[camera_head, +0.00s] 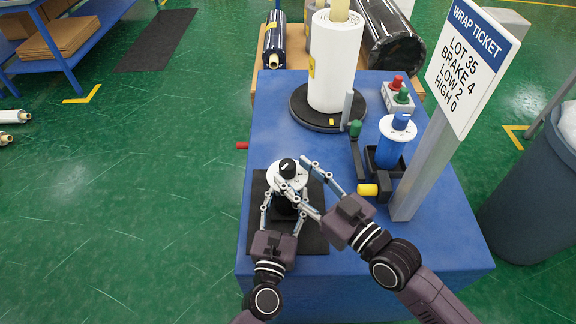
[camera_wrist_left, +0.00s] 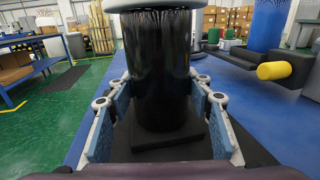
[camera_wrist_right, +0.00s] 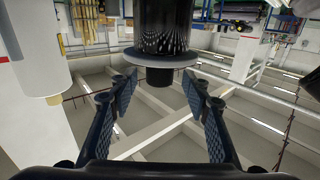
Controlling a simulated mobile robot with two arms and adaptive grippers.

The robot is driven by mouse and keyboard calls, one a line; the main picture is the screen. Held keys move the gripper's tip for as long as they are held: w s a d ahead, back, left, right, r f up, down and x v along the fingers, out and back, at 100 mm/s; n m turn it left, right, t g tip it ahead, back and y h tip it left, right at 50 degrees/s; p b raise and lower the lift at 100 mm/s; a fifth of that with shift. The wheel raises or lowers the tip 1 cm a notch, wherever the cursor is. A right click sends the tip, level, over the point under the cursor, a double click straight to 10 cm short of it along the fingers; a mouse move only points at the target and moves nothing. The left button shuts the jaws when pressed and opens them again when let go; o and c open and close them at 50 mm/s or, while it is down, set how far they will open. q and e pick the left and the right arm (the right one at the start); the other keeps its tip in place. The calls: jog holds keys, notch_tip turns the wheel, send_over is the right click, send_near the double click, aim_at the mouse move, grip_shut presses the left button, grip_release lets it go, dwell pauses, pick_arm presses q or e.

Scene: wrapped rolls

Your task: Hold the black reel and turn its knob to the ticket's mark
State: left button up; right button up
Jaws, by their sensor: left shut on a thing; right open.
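The black reel (camera_wrist_left: 160,70) stands upright on a black mat (camera_head: 312,240) on the blue table. My left gripper (camera_head: 284,206) is shut on its body, one finger at each side. A pale dial (camera_head: 274,173) tops the reel, with a black knob (camera_head: 288,168) bearing a white line; the dial's numbers are too small to read. My right gripper (camera_head: 291,172) is open, its fingertips on opposite sides of the knob; contact is unclear. The right wrist view is upside down and shows the knob (camera_wrist_right: 160,77) between the fingers. The ticket (camera_head: 470,65) reads LOT 35, BRAKE 4, LOW 2, HIGH 0.
A blue reel (camera_head: 390,150) with a pale dial stands in a black holder, beside a yellow-ended part (camera_head: 368,190). A grey post (camera_head: 422,170) carries the ticket. A large white roll (camera_head: 335,65) stands on a black turntable (camera_head: 318,122). A button box (camera_head: 402,100) is behind.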

aim_at(291, 173)
pick_arm(q)
jog(key=shift+s+d+f, duration=0.1)
jog(key=shift+s+f, duration=0.05)
jog(key=shift+f, duration=0.2)
pick_arm(e)
jog(key=shift+x, duration=1.5)
jog(key=shift+c, duration=0.2)
jog(key=c, duration=1.1)
jog(key=shift+c, duration=0.3)
jog(key=shift+s+a, duration=0.1)
jog(key=shift+r+m+t+h, duration=0.1)
jog(key=shift+m+t+h, duration=0.2)
jog(key=shift+t, duration=0.1)
jog(key=shift+m+t+h, duration=0.3)
jog(key=shift+h, duration=0.4)
